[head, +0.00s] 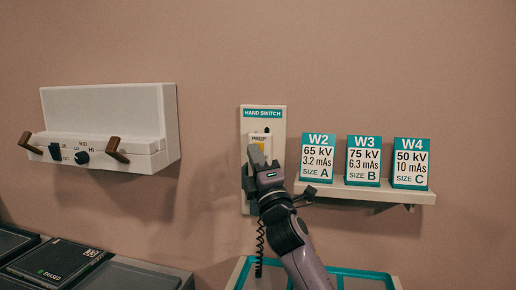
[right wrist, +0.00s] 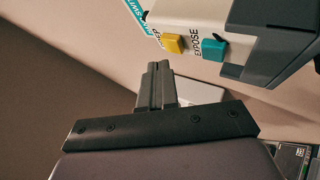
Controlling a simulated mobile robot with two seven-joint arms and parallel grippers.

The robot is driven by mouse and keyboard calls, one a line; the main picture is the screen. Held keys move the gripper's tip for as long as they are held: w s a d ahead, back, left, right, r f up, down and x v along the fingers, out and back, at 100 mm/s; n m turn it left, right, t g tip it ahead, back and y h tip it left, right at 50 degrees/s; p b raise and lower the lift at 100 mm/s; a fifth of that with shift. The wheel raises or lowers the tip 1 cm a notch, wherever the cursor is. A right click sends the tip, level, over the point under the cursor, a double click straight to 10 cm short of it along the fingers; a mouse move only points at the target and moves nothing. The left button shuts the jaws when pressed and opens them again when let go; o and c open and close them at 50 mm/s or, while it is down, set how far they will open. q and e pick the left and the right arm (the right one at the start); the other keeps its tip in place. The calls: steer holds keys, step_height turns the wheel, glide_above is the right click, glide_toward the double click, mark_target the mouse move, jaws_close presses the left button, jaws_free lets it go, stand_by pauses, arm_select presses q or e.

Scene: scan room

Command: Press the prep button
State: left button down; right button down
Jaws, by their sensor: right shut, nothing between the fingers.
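The hand switch (head: 279,117) is a pale wall unit with a teal header and a PREP label. In the right wrist view its yellow prep button (right wrist: 173,43) sits beside a teal EXPOSE button (right wrist: 213,49). My right gripper (head: 257,156) is in front of the unit, just below the PREP label, and covers most of the button area in the head view. In the right wrist view its fingers (right wrist: 158,66) are together and empty. Their tips appear close to the yellow button with a small gap. My left gripper is not in view.
A shelf (head: 412,196) right of the switch holds cards W2 (head: 318,157), W3 (head: 363,160) and W4 (head: 411,163). A white control box (head: 110,115) with knobs is on the left wall. Below are dark cassettes (head: 60,262) and a teal-rimmed bin (head: 355,273). A coiled cord (head: 259,250) hangs below the switch.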

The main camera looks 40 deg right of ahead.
steer(key=shift+w+d, duration=0.1)
stand_by(0.7)
steer(key=shift+w+d, duration=0.2)
steer(key=shift+w+d, duration=0.3)
steer(key=shift+d, duration=0.1)
stand_by(0.9)
steer(key=shift+a, duration=0.1)
steer(key=shift+s+a, duration=0.6)
steer(key=shift+a, duration=0.1)
steer(key=s+a, duration=0.3)
steer(key=shift+s+a+p, duration=0.15)
steer(key=shift+a+p, duration=0.15)
steer(key=shift+p, duration=0.1)
stand_by(0.9)
